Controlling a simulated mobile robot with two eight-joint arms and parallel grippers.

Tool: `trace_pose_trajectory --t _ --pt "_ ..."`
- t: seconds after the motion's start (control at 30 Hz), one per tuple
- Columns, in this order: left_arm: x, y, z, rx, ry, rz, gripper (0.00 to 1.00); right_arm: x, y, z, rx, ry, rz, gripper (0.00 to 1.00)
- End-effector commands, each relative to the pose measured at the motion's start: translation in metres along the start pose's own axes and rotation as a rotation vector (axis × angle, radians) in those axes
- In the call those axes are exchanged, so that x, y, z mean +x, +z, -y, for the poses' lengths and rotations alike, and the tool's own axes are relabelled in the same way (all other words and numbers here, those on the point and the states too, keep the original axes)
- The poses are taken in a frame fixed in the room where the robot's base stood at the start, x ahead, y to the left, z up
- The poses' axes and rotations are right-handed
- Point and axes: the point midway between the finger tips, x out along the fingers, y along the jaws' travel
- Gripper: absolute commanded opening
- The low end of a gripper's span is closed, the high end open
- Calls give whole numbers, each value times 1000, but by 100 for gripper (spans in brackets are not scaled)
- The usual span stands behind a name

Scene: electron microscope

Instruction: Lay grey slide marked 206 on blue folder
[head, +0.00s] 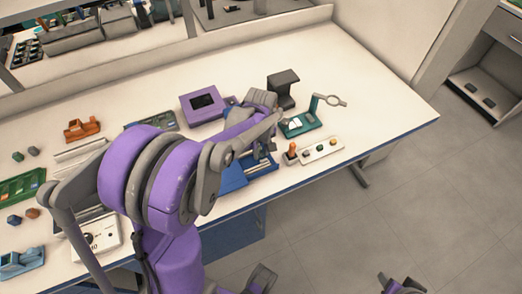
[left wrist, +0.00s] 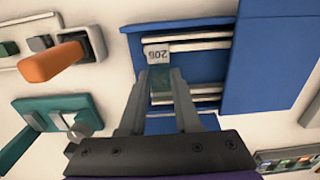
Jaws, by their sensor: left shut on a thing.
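The slide marked 206 (left wrist: 157,54) shows a pale label, upside down in the left wrist view; its darker body lies between my left fingertips. My left gripper (left wrist: 159,80) is shut on it, over the blue folder (left wrist: 275,55). The folder lies open, with pale ridged rows on its left part and a plain blue flap on the right. I cannot tell whether the slide touches the folder. In the head view my left arm partly hides the folder (head: 234,178), and the left gripper (head: 262,150) is over its right part. Part of my right gripper (head: 400,286) shows at the bottom edge.
A white control strip (head: 322,150) with an orange-handled joystick (head: 292,150) stands right of the folder. A teal stand (head: 300,125) with a ring is behind it. A purple box (head: 203,104) and a dark device (head: 283,90) are further back. The table's right end is clear.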

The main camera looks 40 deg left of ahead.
Motion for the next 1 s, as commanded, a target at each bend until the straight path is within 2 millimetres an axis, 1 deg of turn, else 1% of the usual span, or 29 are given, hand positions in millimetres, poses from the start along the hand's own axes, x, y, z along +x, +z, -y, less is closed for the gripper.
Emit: trace_pose_trajectory --t 0.27,0.3,0.47,0.8,0.87,0.97,1.0 --pt "0 0 0 0 0 0 11 0 0 0 0 0 0 52" --pt "0 0 0 0 0 0 37 0 0 0 0 0 0 52" --pt "0 0 0 0 0 0 66 0 0 0 0 0 0 52" --pt "-3 0 0 0 0 0 66 0 0 0 0 0 0 52" --pt "-8 0 0 0 0 0 66 -1 -1 0 0 0 0 52" --pt "-23 0 0 0 0 0 66 -3 -2 0 0 0 -1 52" --pt "-31 0 0 -1 0 0 66 -4 -3 0 0 0 -2 52"
